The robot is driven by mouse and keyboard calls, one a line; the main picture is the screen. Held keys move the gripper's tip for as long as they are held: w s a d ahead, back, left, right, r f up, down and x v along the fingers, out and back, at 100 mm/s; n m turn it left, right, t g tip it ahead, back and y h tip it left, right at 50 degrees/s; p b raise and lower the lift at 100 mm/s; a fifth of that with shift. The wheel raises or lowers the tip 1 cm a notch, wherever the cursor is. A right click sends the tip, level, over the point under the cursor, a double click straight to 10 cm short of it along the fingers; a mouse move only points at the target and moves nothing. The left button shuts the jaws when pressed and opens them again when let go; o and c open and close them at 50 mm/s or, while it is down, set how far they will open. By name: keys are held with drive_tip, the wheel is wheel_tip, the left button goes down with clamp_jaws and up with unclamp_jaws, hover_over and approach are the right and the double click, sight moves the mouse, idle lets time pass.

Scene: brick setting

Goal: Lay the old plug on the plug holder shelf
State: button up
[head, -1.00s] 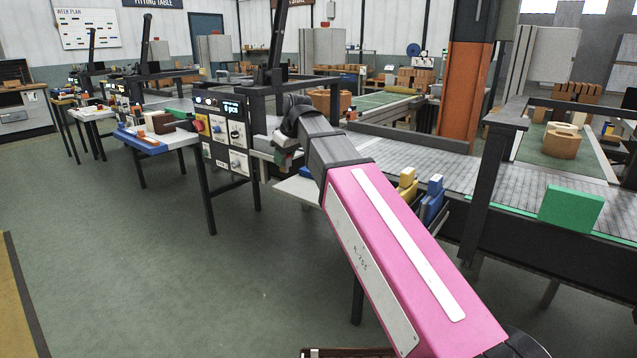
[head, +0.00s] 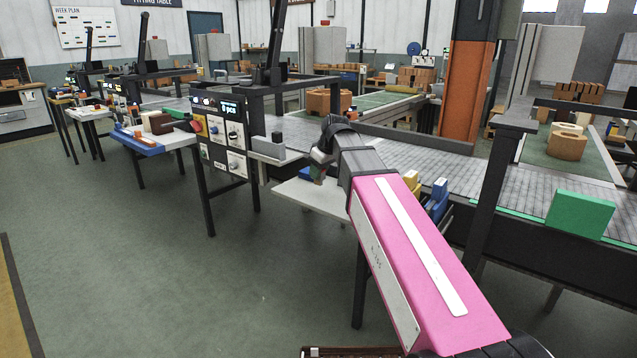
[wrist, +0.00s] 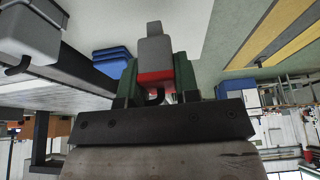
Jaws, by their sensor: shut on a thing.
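In the wrist view, my gripper (wrist: 155,90) is shut on the old plug (wrist: 155,50), a grey block with a red band and a short black hooked cable. In the head view, my gripper (head: 318,168) hangs at the end of my arm above a white table, its held plug too small to make out well. The grey shelf (head: 277,155), which looks like the plug holder shelf, juts from the right of the control panel, left of my gripper and apart from it. A small dark upright piece (head: 277,138) stands at it.
The control panel (head: 222,138) stands left of the shelf. A white table (head: 310,198) lies below my gripper, with a blue bin (head: 305,173) on it. Yellow (head: 411,179) and blue (head: 438,198) holders are to the right. A conveyor (head: 400,152) runs behind. The floor at left is clear.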

sight(318, 182)
drive_tip(key=shift+f, duration=2)
drive_tip(key=shift+f, duration=0.1)
drive_tip(key=o, duration=1)
drive_tip(key=v, duration=1.2)
